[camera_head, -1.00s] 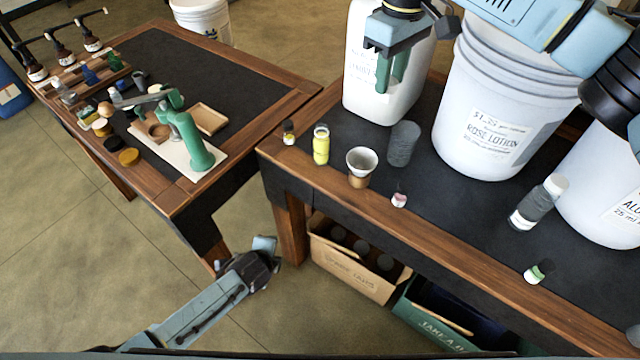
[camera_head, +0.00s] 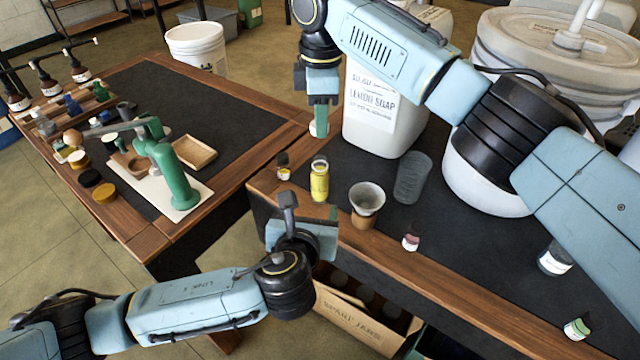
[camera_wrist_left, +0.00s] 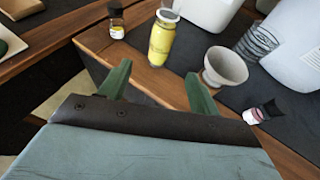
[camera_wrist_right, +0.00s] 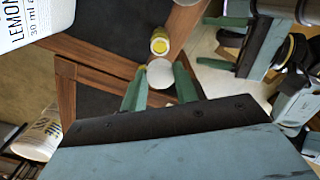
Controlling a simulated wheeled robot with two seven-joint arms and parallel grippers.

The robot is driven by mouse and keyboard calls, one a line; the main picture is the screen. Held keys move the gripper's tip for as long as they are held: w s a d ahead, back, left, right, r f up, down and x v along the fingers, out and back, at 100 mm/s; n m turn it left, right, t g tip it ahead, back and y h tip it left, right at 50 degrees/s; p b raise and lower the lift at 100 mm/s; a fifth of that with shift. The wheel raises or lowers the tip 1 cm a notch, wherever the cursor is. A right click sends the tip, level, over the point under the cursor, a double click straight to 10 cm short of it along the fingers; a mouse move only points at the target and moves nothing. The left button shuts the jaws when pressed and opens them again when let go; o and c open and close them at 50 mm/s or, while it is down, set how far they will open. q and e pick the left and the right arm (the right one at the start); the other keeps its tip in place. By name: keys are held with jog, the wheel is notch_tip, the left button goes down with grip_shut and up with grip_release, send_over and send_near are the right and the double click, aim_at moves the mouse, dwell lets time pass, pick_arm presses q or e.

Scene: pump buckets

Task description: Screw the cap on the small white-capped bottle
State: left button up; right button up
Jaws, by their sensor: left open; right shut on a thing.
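A small bottle (camera_head: 319,182) with yellow contents stands upright near the front edge of the right table. It has a clear neck and no cap on it in the left wrist view (camera_wrist_left: 161,42). My right gripper (camera_head: 320,128) is shut on a round white cap (camera_wrist_right: 161,80), held above the bottle and apart from it. My left gripper (camera_wrist_left: 158,85) is open and empty, in front of the table edge and short of the bottle. Its two green fingers point toward the bottle.
A dark-capped small bottle (camera_head: 283,172) stands left of the yellow one. A funnel-like cup (camera_head: 367,200), a dark grey cylinder (camera_head: 411,178) and a small pink-labelled bottle (camera_head: 411,240) stand to its right. A large lemon soap jug (camera_head: 380,112) rises behind.

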aim_at(318, 191)
pick_arm(q)
jog(key=x, duration=1.2)
grip_shut()
jog(key=shift+f, duration=0.1)
pick_arm(e)
jog(key=shift+f, duration=2.55)
